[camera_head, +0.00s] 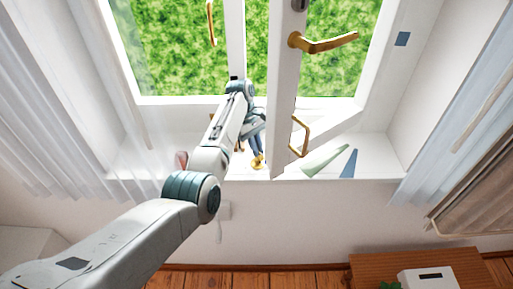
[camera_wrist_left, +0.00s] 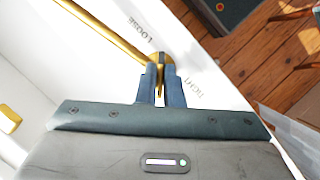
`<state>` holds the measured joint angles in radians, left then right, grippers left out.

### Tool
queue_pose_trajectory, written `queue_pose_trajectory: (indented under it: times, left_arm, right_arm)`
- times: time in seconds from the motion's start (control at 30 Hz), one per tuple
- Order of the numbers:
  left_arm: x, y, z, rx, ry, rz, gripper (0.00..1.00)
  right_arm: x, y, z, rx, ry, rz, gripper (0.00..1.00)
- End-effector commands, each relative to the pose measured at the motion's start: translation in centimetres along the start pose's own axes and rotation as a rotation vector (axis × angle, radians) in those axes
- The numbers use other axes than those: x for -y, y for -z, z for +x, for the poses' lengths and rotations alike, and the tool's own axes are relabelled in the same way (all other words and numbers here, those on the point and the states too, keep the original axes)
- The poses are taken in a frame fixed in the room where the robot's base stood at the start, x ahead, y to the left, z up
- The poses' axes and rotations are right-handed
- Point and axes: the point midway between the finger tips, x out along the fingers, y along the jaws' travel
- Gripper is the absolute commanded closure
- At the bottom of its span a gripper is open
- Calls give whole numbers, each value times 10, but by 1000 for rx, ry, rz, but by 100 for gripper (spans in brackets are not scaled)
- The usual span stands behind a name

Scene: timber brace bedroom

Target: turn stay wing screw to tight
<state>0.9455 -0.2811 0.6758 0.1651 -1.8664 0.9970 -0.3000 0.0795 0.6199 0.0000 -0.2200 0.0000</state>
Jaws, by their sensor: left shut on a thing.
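The brass wing screw (camera_wrist_left: 158,58) sits on the white sill, at the end of a long brass stay bar (camera_wrist_left: 105,32) that comes in from the upper left in the left wrist view. My left gripper (camera_wrist_left: 163,72) is shut on the wing screw, with its blue fingers on either side of it. Upside-down lettering reads "loose" up-left of the screw, and a second word, partly unclear, lies to its lower right. In the head view my left gripper (camera_head: 257,148) reaches down to the sill, with brass (camera_head: 258,163) showing at its tips. My right gripper is not in view.
The open white window sash (camera_head: 283,90) stands just right of my left gripper, with a brass handle (camera_head: 325,43) and a brass loop (camera_head: 300,137). Green and blue flat pieces lie on the sill to the right. Sheer curtains hang at both sides.

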Motion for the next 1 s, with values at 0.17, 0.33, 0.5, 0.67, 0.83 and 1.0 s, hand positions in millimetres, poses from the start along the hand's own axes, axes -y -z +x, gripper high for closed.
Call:
queue_pose_trajectory:
  times: [0.17,0.33,0.5,0.67,0.83,1.0]
  left_arm:
    - [-3,0,-4,-6,60,157,100]
    - [-4,0,-4,-7,123,306,100]
    - [-5,0,-3,-8,184,454,100]
    - [-6,-1,-3,-8,238,585,100]
    - [-7,-1,-4,-10,286,701,100]
    - [-7,-2,-5,-11,321,787,100]
  right_arm:
    - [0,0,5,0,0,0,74]
    - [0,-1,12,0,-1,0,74]
    - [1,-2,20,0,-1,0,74]
    - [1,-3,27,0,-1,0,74]
    - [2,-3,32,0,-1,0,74]
    - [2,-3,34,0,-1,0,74]
